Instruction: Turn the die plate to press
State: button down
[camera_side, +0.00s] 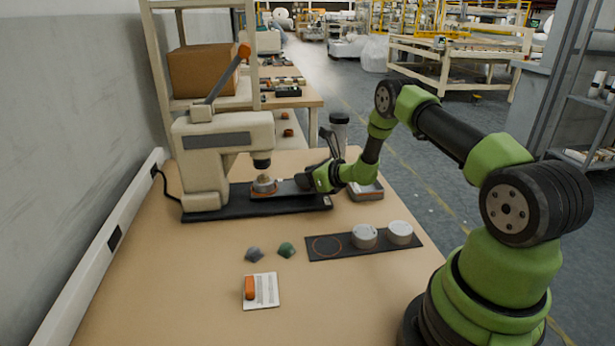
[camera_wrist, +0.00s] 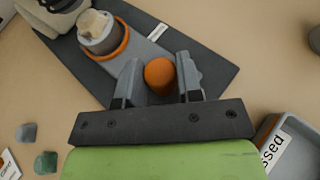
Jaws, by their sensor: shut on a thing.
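The press (camera_side: 205,150) is a cream machine with a grey lever ending in an orange knob, standing on a black base (camera_side: 300,203). The die plate (camera_wrist: 150,58) is a grey bar over that base. A metal cup (camera_side: 264,185) with pale wadding sits in an orange ring at its far end; it also shows in the wrist view (camera_wrist: 98,36). In the side view the cup is roughly below the press ram (camera_side: 262,163); exact alignment is unclear. My gripper (camera_wrist: 160,78) is shut on the plate's orange knob (camera_wrist: 160,75), with a finger on each side.
A grey tray (camera_side: 367,192), labelled on its side (camera_wrist: 272,150), is right of the base. A dark mat (camera_side: 345,251) holds two white-grey cylinders (camera_side: 364,236) (camera_side: 400,232) and an empty orange ring. Grey (camera_side: 254,253) and green (camera_side: 287,249) lumps and a card (camera_side: 264,291) lie in front.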

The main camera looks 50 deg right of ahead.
jog(key=c, duration=0.8)
grip_release()
jog(key=v, duration=1)
jog(key=shift+w+r, duration=0.1)
